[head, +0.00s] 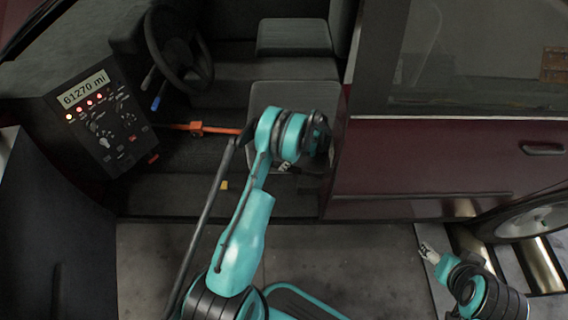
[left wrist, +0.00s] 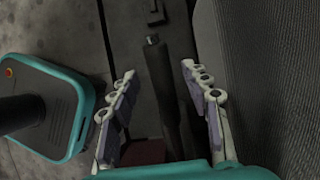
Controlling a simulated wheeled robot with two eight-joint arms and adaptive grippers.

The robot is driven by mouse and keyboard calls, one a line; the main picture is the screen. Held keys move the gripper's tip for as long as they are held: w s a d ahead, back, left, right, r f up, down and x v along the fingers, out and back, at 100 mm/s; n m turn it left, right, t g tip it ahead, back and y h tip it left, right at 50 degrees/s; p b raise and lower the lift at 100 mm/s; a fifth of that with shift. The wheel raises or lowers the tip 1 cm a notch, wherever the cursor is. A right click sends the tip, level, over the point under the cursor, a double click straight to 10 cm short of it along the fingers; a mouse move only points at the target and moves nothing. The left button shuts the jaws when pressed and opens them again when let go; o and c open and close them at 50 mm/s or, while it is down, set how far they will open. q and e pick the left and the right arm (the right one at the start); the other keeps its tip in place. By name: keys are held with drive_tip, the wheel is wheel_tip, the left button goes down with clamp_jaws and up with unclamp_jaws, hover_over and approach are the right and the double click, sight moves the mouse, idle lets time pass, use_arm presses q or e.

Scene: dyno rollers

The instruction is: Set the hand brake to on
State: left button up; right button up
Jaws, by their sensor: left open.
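A dark lever with a pale grey tip, which looks like the hand brake (left wrist: 160,75), shows in the left wrist view beside grey seat fabric. My left gripper (left wrist: 158,80) is open there, with one finger on each side of the lever in the picture; I see no clear contact. In the head view my left gripper (head: 287,165) is over the front seat area, partly hidden by its own wrist. The hand brake is not clear in the head view, where my arm covers that area. My right gripper (head: 428,252) is outside the car, low at the right, small and unclear.
A steering wheel (head: 178,48) and a control panel (head: 103,120) with lit red lamps are at the left. An orange bar (head: 198,128) runs across the footwell. A dark red door (head: 420,155) stands right of my left arm. Rollers (head: 540,262) lie near the wheel.

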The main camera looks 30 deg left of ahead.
use_arm(q)
wheel_tip(320, 180, up, 7)
idle(0.3)
drive_tip(key=shift+r, duration=0.1)
drive_tip(key=s+d+r+n+t+h, duration=0.15)
drive_tip(key=s+d+r, duration=0.3)
drive_tip(key=r, duration=0.55)
drive_tip(key=s+d+r+n+t, duration=0.3)
drive_tip(key=d+r, duration=0.2)
drive_tip(key=r, duration=0.5)
drive_tip(key=s+d+r+n+t+h, duration=0.1)
drive_tip(key=s+d+n+t, duration=0.1)
drive_tip(key=s+d, duration=0.3)
drive_tip(key=s+d+r+n+t+h, duration=0.2)
drive_tip(key=s+d+n, duration=0.3)
drive_tip(key=s, duration=0.6)
drive_tip(key=shift+s+d+r+t, duration=0.2)
drive_tip(key=shift+s+d+t, duration=0.25)
drive_tip(key=shift+t, duration=0.3)
drive_tip(key=shift+w, duration=0.1)
